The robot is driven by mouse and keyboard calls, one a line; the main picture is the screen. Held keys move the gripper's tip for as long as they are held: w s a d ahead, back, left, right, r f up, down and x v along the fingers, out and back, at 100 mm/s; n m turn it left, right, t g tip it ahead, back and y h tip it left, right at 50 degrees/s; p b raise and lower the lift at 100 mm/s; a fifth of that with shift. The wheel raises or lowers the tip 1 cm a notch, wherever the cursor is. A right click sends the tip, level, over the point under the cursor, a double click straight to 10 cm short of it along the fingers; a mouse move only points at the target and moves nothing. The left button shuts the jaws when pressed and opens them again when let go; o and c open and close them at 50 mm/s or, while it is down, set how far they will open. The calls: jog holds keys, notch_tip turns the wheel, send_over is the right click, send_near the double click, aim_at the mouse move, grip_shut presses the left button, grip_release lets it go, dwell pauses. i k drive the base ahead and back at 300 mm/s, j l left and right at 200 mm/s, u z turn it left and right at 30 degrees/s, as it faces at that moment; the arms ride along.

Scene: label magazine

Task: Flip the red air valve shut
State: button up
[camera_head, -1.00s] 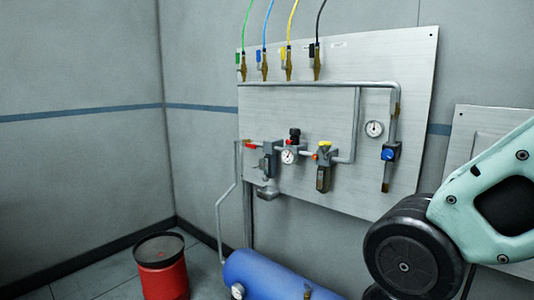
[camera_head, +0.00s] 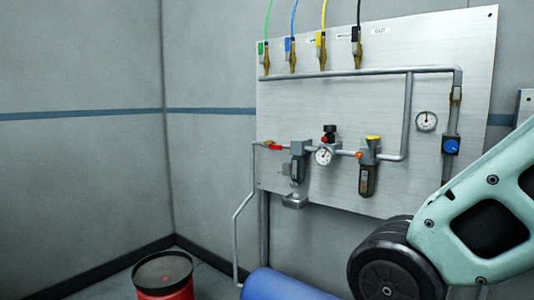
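The red air valve (camera_head: 273,147) is a small red lever on a brass body. It sits at the left end of the horizontal pipe run on the metal wall panel (camera_head: 300,105). The lever lies roughly along the pipe, tilted slightly down to the right. A grey pipe drops from the valve's left side. My arm reaches in at the lower right, well apart from the valve. My gripper is outside the picture.
A blue tank (camera_head: 285,286) lies below the panel. A red bin (camera_head: 165,277) stands on the floor at left. A filter unit (camera_head: 367,170), a gauge (camera_head: 323,155) and a blue knob (camera_head: 451,146) are mounted right of the valve. The wall left of the panel is clear.

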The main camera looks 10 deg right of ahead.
aim_at(271, 146)
jog(key=i+j, duration=0.2)
jog(key=i, duration=0.25)
jog(key=i+j, duration=0.2)
jog(key=i, duration=0.2)
jog(key=i+j, duration=0.15)
jog(key=i, duration=0.3)
jog(key=i+j, duration=0.2)
jog(key=i, duration=0.25)
